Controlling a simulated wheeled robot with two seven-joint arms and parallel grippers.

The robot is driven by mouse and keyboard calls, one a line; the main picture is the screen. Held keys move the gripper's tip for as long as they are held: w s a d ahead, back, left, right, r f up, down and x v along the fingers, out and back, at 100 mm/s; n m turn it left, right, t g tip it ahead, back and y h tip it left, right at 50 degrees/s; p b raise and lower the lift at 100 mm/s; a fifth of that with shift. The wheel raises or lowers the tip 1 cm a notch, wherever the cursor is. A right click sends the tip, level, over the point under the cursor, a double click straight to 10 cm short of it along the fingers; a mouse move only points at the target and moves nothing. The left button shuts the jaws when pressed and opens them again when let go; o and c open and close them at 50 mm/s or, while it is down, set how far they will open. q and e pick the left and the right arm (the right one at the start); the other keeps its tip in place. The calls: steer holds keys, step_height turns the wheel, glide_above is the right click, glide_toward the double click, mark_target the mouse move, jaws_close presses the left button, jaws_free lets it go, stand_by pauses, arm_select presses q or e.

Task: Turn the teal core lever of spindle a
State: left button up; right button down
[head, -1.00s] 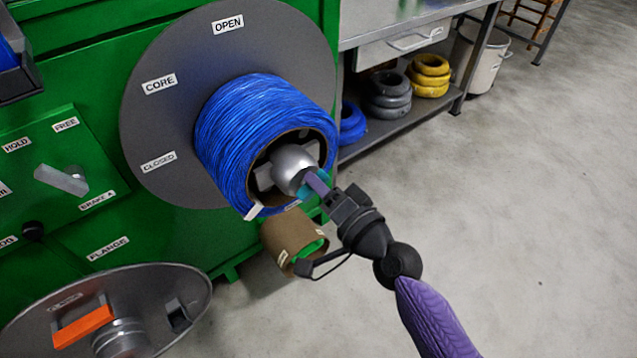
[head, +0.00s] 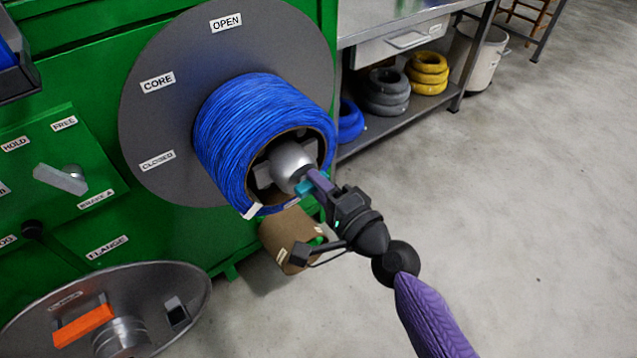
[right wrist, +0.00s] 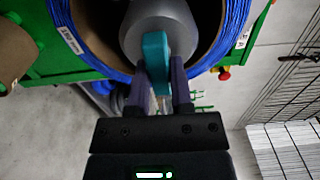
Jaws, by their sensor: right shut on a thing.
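The teal core lever (head: 304,187) sticks out from the silver hub (head: 291,164) in the middle of the blue cable coil (head: 250,130). In the right wrist view the lever (right wrist: 155,58) stands upright across the picture in front of the hub (right wrist: 160,20). My right gripper (head: 318,184) is at the lever in the head view; in the right wrist view its purple fingers (right wrist: 162,88) lie on both sides of the lever's near end, shut on it. The grey disc (head: 160,115) behind the coil carries the labels CORE, OPEN and CLOSED. My left gripper is not in view.
A grey flange disc (head: 55,300) with an orange handle (head: 82,327) lies at the lower left. A cardboard core (head: 290,235) is below the coil. A workbench (head: 390,35) stands behind; floor at right is clear.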

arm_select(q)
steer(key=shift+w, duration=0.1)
arm_select(e)
steer(key=shift+f, duration=0.1)
steer(key=c, duration=0.5)
jaws_free()
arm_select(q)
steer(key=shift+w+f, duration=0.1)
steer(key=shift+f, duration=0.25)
arm_select(e)
steer(key=v, duration=1)
